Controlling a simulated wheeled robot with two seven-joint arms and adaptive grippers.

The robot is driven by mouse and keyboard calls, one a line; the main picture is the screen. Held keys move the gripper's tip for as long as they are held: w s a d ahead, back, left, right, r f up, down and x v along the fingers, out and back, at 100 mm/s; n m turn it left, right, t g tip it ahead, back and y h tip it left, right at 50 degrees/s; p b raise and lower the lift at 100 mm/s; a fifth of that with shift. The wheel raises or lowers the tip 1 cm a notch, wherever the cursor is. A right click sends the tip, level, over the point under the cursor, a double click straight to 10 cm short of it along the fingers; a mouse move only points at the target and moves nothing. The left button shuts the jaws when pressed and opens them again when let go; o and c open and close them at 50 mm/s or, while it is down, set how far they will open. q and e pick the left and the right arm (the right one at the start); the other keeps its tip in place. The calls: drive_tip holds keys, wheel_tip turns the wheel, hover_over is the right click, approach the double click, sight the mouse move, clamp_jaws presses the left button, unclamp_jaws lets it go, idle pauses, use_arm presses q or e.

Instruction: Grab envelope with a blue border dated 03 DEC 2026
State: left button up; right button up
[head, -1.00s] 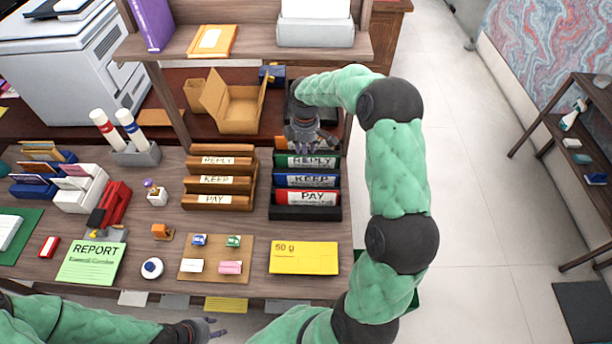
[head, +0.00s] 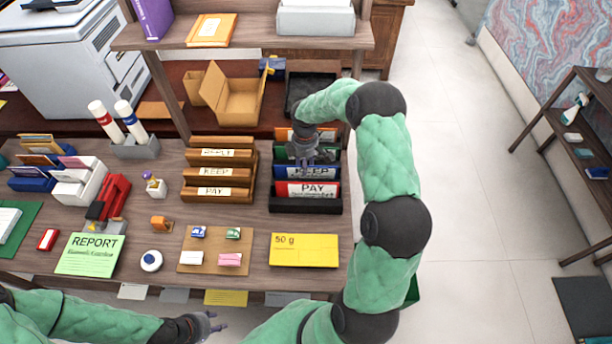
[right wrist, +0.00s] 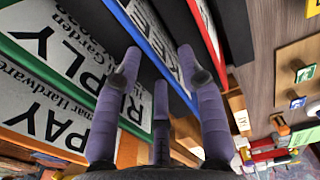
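The colored sorting rack (head: 305,207) holds panels with green, blue and red edges, and an orange one at the back. The blue-edged piece marked KEEP (head: 308,172) stands in it and also shows in the right wrist view (right wrist: 150,36). No date is readable, so I cannot tell which piece is the envelope dated 03 DEC 2026. My right gripper (head: 303,155) is over the rack between the REPLY and KEEP pieces. In the right wrist view (right wrist: 158,68) its purple fingers are spread, with nothing clearly held. My left gripper (head: 216,322) is open and empty at the desk's front edge.
A brown wooden rack (head: 218,190) stands just left of the colored one. A shelf (head: 250,40) overhangs the back. Holders with envelopes (head: 80,188) stand at the left.

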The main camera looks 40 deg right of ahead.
clamp_jaws()
drive_tip(key=shift+r, duration=0.1)
